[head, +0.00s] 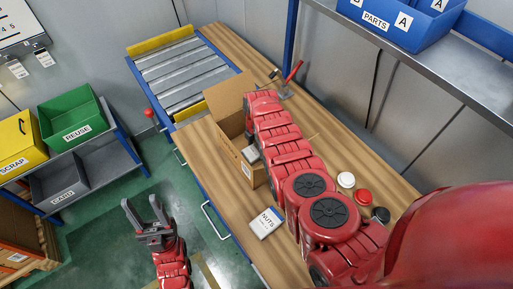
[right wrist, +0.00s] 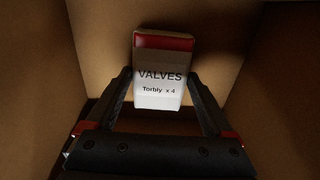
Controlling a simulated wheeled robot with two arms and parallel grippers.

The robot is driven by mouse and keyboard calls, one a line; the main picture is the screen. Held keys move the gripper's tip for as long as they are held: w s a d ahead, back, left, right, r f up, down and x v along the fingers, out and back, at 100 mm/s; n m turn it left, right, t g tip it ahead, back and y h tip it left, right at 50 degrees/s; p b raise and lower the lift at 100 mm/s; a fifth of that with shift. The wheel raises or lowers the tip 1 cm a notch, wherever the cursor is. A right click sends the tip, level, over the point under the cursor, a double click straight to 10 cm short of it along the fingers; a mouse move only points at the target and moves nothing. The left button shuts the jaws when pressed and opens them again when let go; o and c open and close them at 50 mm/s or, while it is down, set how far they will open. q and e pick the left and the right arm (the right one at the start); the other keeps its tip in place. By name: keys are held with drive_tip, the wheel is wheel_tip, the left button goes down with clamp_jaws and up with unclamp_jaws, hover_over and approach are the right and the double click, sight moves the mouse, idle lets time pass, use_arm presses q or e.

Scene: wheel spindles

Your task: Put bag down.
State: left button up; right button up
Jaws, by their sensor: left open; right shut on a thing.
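In the right wrist view my right gripper (right wrist: 160,76) is shut on a white bag with a red top (right wrist: 160,88), labelled VALVES, Torbly x 4. The bag is between the two fingers, inside the brown cardboard box. In the head view the open cardboard box (head: 228,97) stands on the wooden bench, and my right arm reaches over and into it, hiding that gripper and much of the box. Whether the bag touches the box floor is unclear. My left gripper (head: 146,222) is open and empty, above the green floor left of the bench.
A white NUTS packet (head: 265,222) lies on the bench near its front edge. White, red and black round items (head: 363,196) and a red-handled tool (head: 290,77) are also there. A roller conveyor (head: 185,70) adjoins the bench. Green REUSE (head: 72,121) and yellow SCRAP bins (head: 17,143) stand left.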

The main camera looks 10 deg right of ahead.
sight(256, 149)
drive_tip(key=shift+f, duration=0.1)
drive_tip(key=shift+f, duration=0.15)
drive_tip(key=o, duration=1.2)
drive_tip(key=shift+r, duration=0.2)
wheel_tip(256, 149, up, 3)
drive_tip(key=shift+r+p, duration=0.15)
drive_tip(key=shift+p, duration=0.8)
drive_tip(key=shift+r, duration=0.25)
drive_tip(key=shift+r+b, duration=1.6)
drive_tip(key=shift+r, duration=2.6)
